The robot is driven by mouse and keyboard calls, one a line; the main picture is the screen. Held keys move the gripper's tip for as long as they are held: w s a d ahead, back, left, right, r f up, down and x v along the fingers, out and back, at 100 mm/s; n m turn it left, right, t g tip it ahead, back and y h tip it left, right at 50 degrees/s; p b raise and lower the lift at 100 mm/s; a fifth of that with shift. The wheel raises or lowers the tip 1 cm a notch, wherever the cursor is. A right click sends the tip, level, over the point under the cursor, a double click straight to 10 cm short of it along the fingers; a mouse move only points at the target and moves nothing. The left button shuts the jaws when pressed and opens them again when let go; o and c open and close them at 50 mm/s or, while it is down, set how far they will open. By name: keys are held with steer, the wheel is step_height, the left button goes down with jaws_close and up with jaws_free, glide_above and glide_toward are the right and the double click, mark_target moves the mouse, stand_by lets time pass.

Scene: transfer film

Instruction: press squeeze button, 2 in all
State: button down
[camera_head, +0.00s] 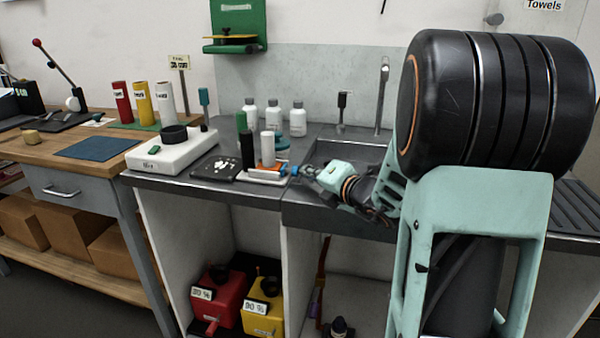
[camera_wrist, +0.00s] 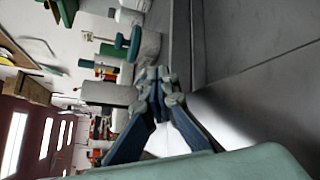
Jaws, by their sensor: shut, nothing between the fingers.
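My gripper (camera_head: 296,170) reaches left over the dark counter, its blue fingertips just right of a small group on a white base (camera_head: 262,177). That group has an orange piece (camera_head: 266,152), a white cylinder (camera_head: 268,147) and a black cylinder (camera_head: 247,150). In the wrist view the shut fingertips (camera_wrist: 160,76) hold nothing and lie beside a pale grey cylinder (camera_wrist: 108,93). I cannot tell whether they touch it. No part is clearly marked as the squeeze button, and I cannot tell which part it is.
A white device (camera_head: 165,156) with a black round top stands left on the counter, beside a dark plate (camera_head: 214,168). White bottles (camera_head: 298,119) stand behind. The sink (camera_head: 345,147) lies behind my arm. A wooden bench (camera_head: 60,135) is further left.

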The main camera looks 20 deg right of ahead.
steer(key=shift+w+a, duration=0.1)
steer(key=shift+a, duration=0.2)
steer(key=shift+d, duration=0.1)
steer(key=shift+s+d+p, duration=0.3)
steer(key=shift+s+d, duration=0.3)
steer(key=shift+d, duration=0.25)
steer(key=shift+d, duration=0.1)
steer(key=shift+s+d+p, duration=0.4)
steer(key=shift+s+d, duration=0.35)
steer(key=shift+d, duration=0.25)
steer(key=shift+s+d+p, duration=0.35)
steer(key=shift+s+d, duration=0.35)
steer(key=shift+d, duration=0.25)
